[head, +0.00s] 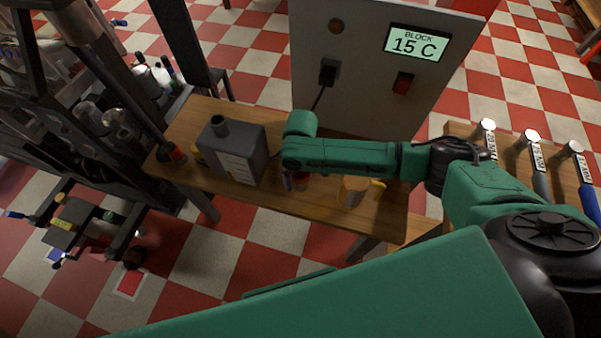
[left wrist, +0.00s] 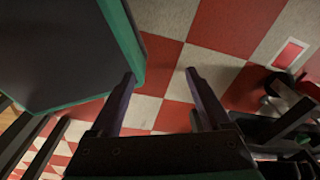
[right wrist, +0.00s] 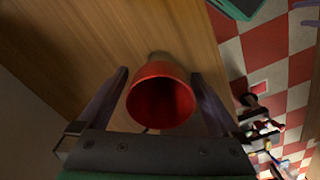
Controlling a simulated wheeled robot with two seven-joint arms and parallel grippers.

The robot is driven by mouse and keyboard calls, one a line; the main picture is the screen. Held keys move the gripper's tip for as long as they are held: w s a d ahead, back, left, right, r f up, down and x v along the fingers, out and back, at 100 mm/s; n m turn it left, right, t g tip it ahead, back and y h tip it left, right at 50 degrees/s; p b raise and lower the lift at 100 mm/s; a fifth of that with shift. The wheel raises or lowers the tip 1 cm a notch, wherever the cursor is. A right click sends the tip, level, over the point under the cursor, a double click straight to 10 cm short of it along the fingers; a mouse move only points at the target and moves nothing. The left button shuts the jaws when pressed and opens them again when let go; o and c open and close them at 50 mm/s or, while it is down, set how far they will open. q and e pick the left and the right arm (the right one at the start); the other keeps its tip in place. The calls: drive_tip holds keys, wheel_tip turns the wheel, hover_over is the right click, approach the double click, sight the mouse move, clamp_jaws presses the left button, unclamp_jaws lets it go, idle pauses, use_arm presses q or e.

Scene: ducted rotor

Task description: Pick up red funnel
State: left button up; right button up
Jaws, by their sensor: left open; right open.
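The red funnel (right wrist: 160,95) shows in the right wrist view with its wide, dark mouth facing the camera, over the wooden table (right wrist: 185,25). My right gripper (right wrist: 160,76) is open, with one finger on each side of the funnel. I cannot tell whether either finger touches it. In the head view only a small part of the funnel (head: 301,184) shows below my right wrist, which hides the rest. My left gripper (left wrist: 160,76) is open and empty in the left wrist view, above the checkered floor.
A grey cabinet with a display (head: 370,90) rises behind the table. A dark rack (head: 40,70) stands at far left.

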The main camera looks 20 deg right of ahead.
drive_tip(key=shift+f, duration=0.75)
drive_tip(key=shift+c, duration=1.2)
use_arm(q)
drive_tip(key=shift+s+a+f, duration=0.1)
drive_tip(key=shift+s+f, duration=0.05)
drive_tip(key=shift+s, duration=0.5)
use_arm(e)
drive_tip(key=c, duration=1)
